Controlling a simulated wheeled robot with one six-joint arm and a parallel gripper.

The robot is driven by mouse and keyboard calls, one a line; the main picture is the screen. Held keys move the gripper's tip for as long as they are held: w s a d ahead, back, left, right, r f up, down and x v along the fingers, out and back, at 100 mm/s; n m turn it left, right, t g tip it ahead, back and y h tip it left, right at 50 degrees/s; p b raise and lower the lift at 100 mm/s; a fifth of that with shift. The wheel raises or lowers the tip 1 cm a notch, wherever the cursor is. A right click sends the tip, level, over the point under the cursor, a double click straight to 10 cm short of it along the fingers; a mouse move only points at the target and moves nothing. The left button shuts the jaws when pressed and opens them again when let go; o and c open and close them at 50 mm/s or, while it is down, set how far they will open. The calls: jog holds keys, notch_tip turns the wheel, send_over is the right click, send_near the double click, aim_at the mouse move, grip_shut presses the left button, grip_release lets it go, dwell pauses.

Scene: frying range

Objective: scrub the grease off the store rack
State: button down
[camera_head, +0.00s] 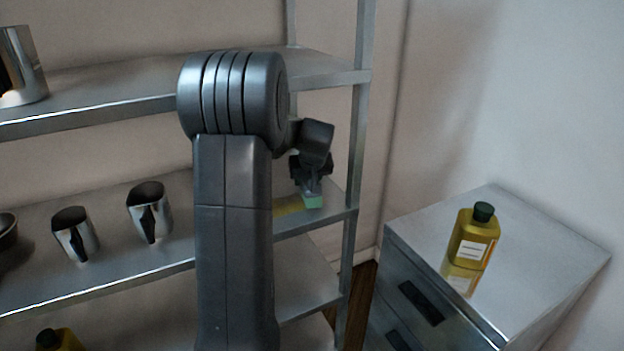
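The store rack (105,288) is a metal shelf unit with several levels. A yellowish grease patch (287,206) lies on its middle shelf, towards the right end. My gripper (311,188) points down over that shelf, just right of the patch. It is shut on a green sponge (313,201), which looks to be at or very near the shelf surface; I cannot tell for sure that it touches. My arm hides the middle of the rack and perhaps part of the patch on its left side.
Two metal jugs (150,212) (75,234) and a dark bowl (6,232) stand on the middle shelf at left. A metal pot (20,68) is on the upper shelf. A yellow bottle (473,246) stands on the drawer cabinet (540,262) at right. Another bottle (58,341) is below.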

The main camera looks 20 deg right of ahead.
jog(key=shift+s+a+f+b, duration=0.15)
jog(key=shift+a+b, duration=0.3)
jog(key=shift+a, duration=1.7)
jog(key=shift+a+r+b, duration=0.2)
jog(key=shift+a+b, duration=0.1)
jog(key=shift+a, duration=2.4)
jog(key=shift+s+a+f+b, duration=0.1)
jog(key=shift+a+b, duration=0.3)
jog(key=shift+a, duration=1.3)
jog(key=shift+s+a+f+b, duration=0.1)
jog(key=shift+a+b, duration=0.3)
jog(key=shift+a, duration=1.25)
jog(key=shift+w+r, duration=0.15)
jog(key=shift+w, duration=0.5)
jog(key=shift+d+r+p, duration=0.1)
jog(key=shift+d+p, duration=0.5)
jog(key=shift+d, duration=1)
jog(key=shift+d+f, duration=0.2)
jog(key=shift+d, duration=1.6)
jog(key=shift+w+d+r+p, duration=0.15)
jog(key=shift+d+p, duration=0.15)
jog(key=shift+d, duration=2.3)
jog(key=shift+w+d+f+p, duration=0.1)
jog(key=shift+d+p, duration=0.15)
jog(key=shift+d, duration=3.75)
jog(key=shift+a+b, duration=0.4)
jog(key=shift+a, duration=1.4)
